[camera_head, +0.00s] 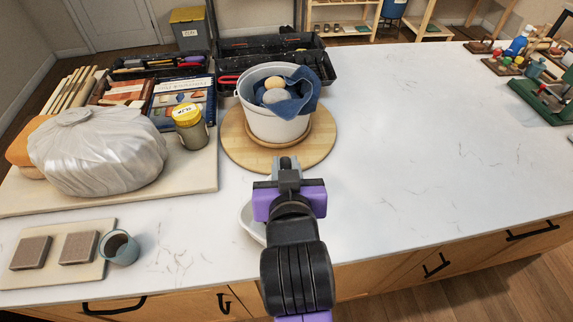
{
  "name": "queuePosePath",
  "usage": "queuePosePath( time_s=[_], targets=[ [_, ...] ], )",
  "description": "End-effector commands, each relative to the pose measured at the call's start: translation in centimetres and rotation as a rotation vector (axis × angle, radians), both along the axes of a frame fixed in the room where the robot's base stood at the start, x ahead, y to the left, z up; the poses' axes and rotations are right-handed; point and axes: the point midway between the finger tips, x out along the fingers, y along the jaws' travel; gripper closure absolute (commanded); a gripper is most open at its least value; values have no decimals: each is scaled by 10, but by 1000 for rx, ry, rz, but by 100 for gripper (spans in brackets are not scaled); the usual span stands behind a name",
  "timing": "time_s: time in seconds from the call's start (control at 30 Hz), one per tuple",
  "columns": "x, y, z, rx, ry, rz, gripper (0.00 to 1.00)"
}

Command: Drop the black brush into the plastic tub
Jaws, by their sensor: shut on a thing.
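The plastic tub, a white round bucket (262,122), stands upright on a round wooden board (235,150) at the centre. A blue cloth (303,92) hangs over its rim, and pale sponge-like lumps (273,90) sit in it. My gripper (286,163) is just in front of the tub in the picture, over the board's near edge. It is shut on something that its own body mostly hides. I cannot make out the black brush for certain anywhere.
A white dish (249,222) is partly hidden behind my arm. A plastic-wrapped clay lump (98,152) and a yellow-lidded jar (190,128) are on the left board. A black toolbox (325,68) stands behind the tub.

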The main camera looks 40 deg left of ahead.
Motion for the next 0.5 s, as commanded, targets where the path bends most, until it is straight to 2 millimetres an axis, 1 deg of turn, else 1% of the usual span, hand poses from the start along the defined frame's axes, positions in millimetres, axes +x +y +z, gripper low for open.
queuePosePath(
  time_s=[0.03, 0.2, 0.33, 0.5],
  targets=[
    [0, 0, -12, 0, 0, 1, 100],
    [0, 0, -31, 0, 0, 0, 100],
    [0, 0, -38, 0, 0, 0, 100],
    [0, 0, -38, 0, 0, 0, 100]
  ],
)
